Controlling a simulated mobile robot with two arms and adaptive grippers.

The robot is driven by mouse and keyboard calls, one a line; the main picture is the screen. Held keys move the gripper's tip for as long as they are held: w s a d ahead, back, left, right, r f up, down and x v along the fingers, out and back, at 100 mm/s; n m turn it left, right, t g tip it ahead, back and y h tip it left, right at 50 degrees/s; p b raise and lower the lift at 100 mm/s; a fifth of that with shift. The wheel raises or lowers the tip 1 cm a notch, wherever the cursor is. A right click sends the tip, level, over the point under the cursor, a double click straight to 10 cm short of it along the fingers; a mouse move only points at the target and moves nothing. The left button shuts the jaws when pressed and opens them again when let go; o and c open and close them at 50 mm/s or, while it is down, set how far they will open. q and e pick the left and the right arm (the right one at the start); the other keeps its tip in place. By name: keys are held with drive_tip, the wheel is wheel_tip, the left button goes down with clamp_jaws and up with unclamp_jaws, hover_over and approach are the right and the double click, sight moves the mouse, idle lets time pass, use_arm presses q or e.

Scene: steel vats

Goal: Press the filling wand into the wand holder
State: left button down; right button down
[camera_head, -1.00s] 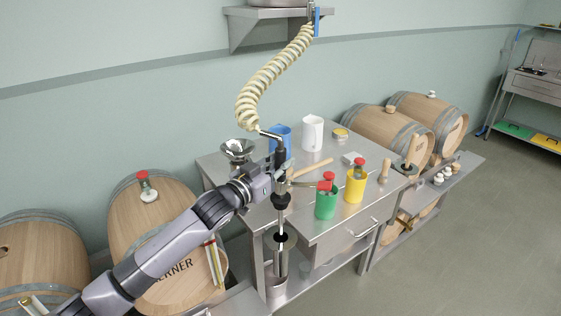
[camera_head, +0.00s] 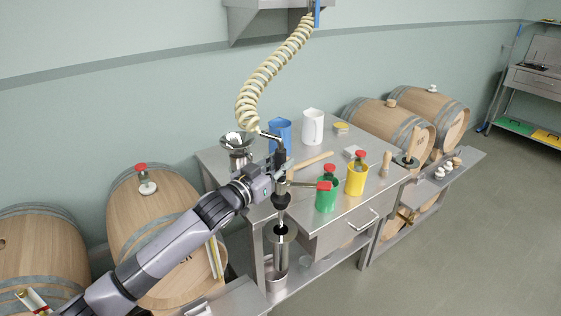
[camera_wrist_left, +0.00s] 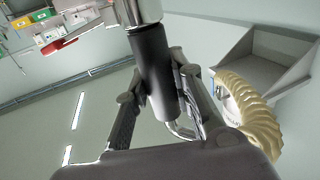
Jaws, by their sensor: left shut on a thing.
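The filling wand stands near upright, with a black grip (camera_head: 280,160), a dark collar and a thin steel tube (camera_head: 281,218) below. A lever with a red end (camera_head: 324,186) reaches right from it, in front of the green mug. My left gripper (camera_head: 272,178) is shut on the black grip; the wrist view shows the grip (camera_wrist_left: 155,70) between its fingers (camera_wrist_left: 158,98). The steel wand holder (camera_head: 273,233) is at the table's front left side, below the gripper. The tube's lower part is in the holder's round opening; its end is hidden. My right gripper is not in view.
A cream coiled hose (camera_head: 262,88) rises from the wand to a wall shelf (camera_head: 250,20). A green mug (camera_head: 326,199) and yellow mug (camera_head: 356,180) stand close right on the steel table (camera_head: 340,225). A steel funnel (camera_head: 237,143) is behind left. Barrels (camera_head: 150,225) flank the table.

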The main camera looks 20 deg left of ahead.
sight(276, 203)
use_arm(q)
drive_tip(key=shift+f+b, duration=2.4)
drive_tip(key=shift+f, duration=1.75)
drive_tip(key=shift+f+b, duration=0.7)
drive_tip(key=shift+f, duration=1.1)
drive_tip(key=c, duration=1.3)
unclamp_jaws()
drive_tip(key=shift+f, duration=0.15)
drive_tip(key=v, duration=1.2)
